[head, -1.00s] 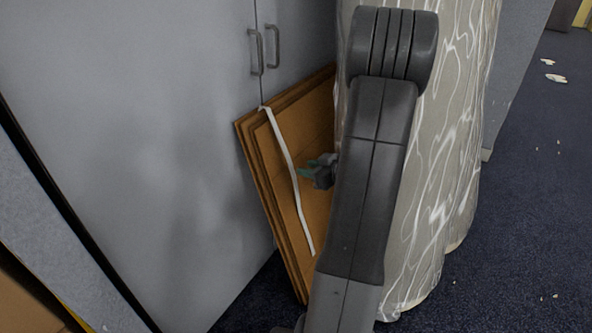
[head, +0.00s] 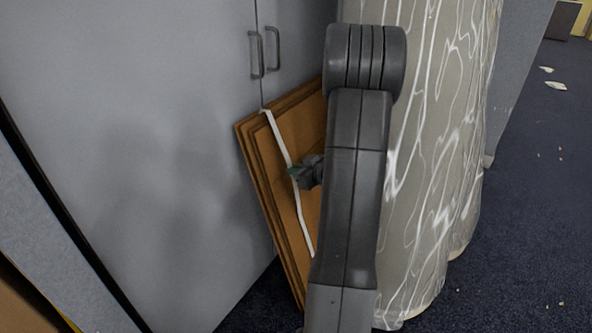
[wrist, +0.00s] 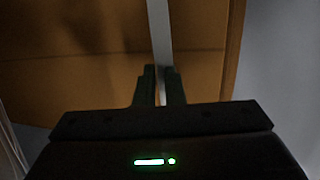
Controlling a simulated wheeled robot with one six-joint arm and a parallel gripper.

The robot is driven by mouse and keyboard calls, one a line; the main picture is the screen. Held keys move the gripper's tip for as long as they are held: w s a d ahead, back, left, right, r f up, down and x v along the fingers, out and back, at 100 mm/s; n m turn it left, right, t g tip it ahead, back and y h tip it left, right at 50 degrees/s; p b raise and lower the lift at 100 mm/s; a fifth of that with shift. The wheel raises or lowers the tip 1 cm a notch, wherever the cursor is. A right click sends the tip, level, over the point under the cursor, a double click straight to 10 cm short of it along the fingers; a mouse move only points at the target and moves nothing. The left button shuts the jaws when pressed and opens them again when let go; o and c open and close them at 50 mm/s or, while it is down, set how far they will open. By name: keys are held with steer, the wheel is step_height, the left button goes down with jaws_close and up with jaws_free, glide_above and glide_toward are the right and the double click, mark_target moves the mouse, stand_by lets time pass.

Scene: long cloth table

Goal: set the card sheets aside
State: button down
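The brown card sheets (head: 268,200) lean as a tilted stack against the grey cabinet. A white strap (head: 280,143) runs down their front face; my arm hides their right side. My gripper (head: 293,171) is at the strap, about midway along its visible length. In the wrist view, my gripper (wrist: 160,86) has its two dark fingers close together with the strap (wrist: 160,35) between them, so it looks shut on the strap. The front card sheet (wrist: 70,60) fills most of that view behind the fingers.
The grey cabinet (head: 150,130) with two handles stands on the left. A table with a patterned grey cloth (head: 440,150) hanging to the floor is close on the right. Dark blue carpet (head: 530,200) is open farther right, with a few pale scraps (head: 556,86).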

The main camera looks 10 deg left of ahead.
mark_target(294, 160)
steer(key=shift+w+d+r+p, duration=0.15)
steer(key=shift+w+p, duration=0.15)
steer(key=shift+p, duration=0.05)
steer(key=w+p, duration=0.1)
steer(key=w+d+p, duration=0.1)
steer(key=w, duration=0.1)
steer(key=shift+w, duration=0.1)
steer(key=shift+w+d, duration=0.2)
steer(key=shift+w, duration=0.2)
steer(key=c, duration=1.5)
jaws_free()
